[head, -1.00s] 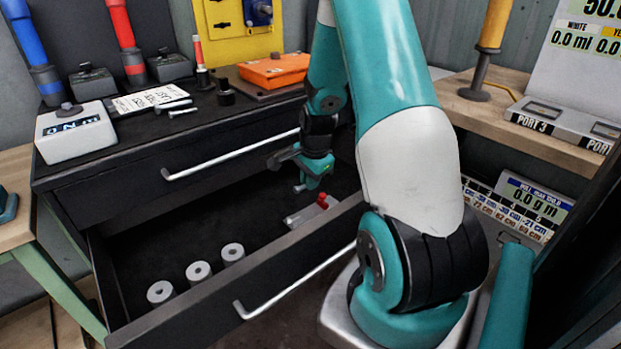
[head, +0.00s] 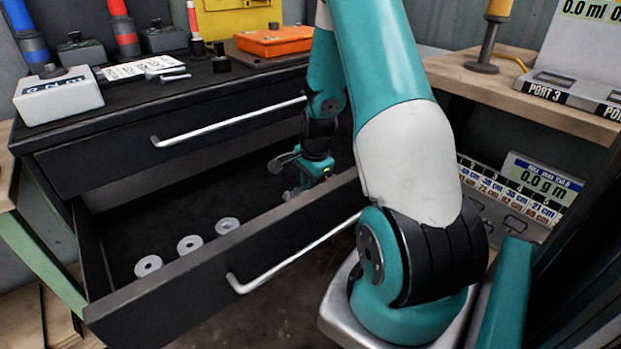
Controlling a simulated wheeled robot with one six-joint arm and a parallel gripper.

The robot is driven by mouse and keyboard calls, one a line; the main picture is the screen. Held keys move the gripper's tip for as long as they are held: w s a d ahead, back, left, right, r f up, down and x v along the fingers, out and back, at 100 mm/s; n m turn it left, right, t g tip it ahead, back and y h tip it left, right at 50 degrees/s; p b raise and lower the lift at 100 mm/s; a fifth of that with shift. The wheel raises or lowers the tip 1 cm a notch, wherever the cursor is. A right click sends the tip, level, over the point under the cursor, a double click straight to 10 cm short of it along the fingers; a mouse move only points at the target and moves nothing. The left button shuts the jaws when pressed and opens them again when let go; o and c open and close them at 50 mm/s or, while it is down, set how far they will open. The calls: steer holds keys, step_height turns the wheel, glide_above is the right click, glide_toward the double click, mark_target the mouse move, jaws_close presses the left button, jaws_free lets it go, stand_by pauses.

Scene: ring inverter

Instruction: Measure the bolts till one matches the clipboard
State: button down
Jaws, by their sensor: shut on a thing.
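The clipboard sheet (head: 130,69), white with dark print, lies on the black cabinet top. Two silver bolts, one of them this bolt (head: 175,77), lie at its right end. My gripper (head: 297,182) is low inside the open drawer (head: 160,220), at its right part near the front wall. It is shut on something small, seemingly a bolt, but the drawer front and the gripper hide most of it. The grey tool with a red part inside the drawer is almost wholly hidden here.
Three pale ring-shaped pieces, one of them this ring (head: 189,244), stand in the drawer's left front. A white N.m meter (head: 58,95) and an orange case (head: 274,41) stand on the cabinet. A closed drawer's handle (head: 228,122) juts out above.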

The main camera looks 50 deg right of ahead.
steer(key=c, duration=1.1)
jaws_free()
step_height(320, 180, up, 17)
steer(key=s+p, duration=0.2)
steer(key=p, duration=0.3)
steer(key=shift+s+a, duration=0.3)
steer(key=shift+s, duration=0.05)
steer(key=shift+r, duration=0.1)
